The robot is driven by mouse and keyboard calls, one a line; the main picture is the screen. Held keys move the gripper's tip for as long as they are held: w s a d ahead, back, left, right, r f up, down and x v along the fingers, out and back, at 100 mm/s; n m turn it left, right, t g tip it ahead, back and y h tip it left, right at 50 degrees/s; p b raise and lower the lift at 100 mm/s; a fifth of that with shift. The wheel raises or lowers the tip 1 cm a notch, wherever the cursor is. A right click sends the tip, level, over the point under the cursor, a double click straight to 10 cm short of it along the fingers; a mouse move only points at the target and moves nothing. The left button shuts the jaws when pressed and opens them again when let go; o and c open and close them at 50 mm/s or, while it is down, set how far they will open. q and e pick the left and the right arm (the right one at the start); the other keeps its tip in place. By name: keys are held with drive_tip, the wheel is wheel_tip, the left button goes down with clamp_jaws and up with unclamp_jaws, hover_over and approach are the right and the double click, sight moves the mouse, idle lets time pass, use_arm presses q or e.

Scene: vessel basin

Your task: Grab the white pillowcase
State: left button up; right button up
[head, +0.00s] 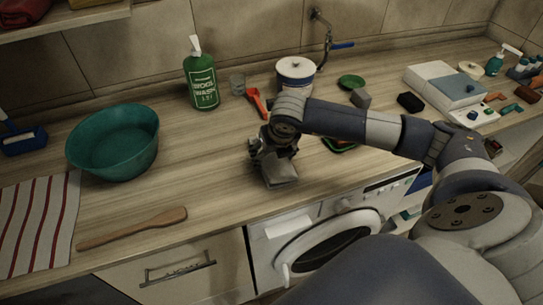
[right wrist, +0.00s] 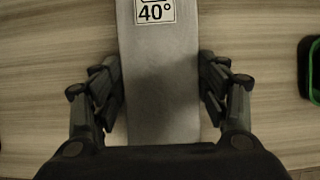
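The pillowcase shows as a pale grey-white folded piece (head: 281,176) on the wooden worktop, near its front edge above the washing machine. My right gripper (head: 268,158) is over it and hides its far part. In the right wrist view it is a long pale strip (right wrist: 160,80) with a "40°" label at the top. My right gripper's fingers (right wrist: 160,95) are spread wide, one on each side of the strip. I cannot tell whether they touch it. My left gripper is not in view.
A teal basin (head: 112,142), striped towel (head: 37,222) and wooden spoon (head: 135,228) lie to the left. A washing machine (head: 330,235) is below the worktop edge.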

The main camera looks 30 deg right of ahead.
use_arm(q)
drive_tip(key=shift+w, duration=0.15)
